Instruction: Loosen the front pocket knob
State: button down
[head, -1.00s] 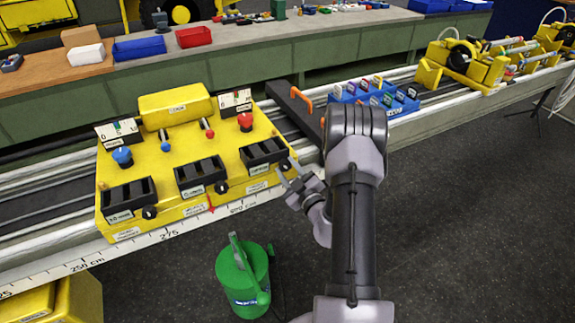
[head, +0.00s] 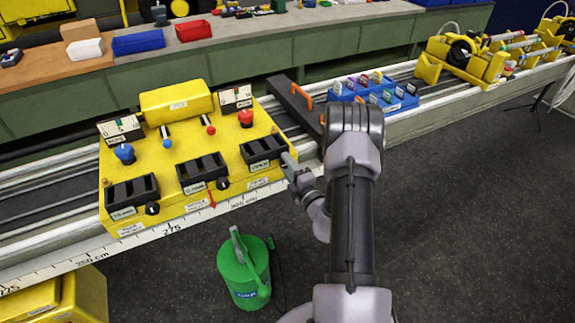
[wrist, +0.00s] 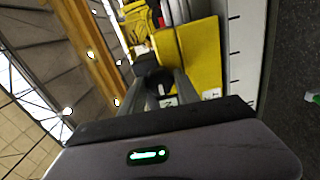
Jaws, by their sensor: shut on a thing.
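A yellow console block (head: 230,126) on the rails carries three black slotted pockets: a left one (head: 132,193), a middle one (head: 201,172) and a right one (head: 263,150). A round black knob shows at the left pocket (head: 152,208) and the middle pocket (head: 222,184). My gripper (head: 291,165) is at the right pocket's front corner and hides its knob in the head view. In the wrist view my gripper's fingers (wrist: 168,85) are shut on a dark knob (wrist: 150,74) beside the yellow block. Which pocket is labelled front is not readable.
A blue tray of several coloured clips (head: 375,95) and a dark plate with orange handles (head: 292,100) lie right of the console. A green watering can (head: 243,270) stands on the floor in front.

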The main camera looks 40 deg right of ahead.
jog(key=shift+n+b, duration=1.9)
jog(key=shift+n, duration=5.9)
jog(key=c, duration=0.9)
grip_release()
jog(key=v, duration=1.7)
jog(key=shift+s+a+p, duration=0.15)
jog(key=shift+s+p, duration=0.05)
jog(key=shift+p, duration=0.2)
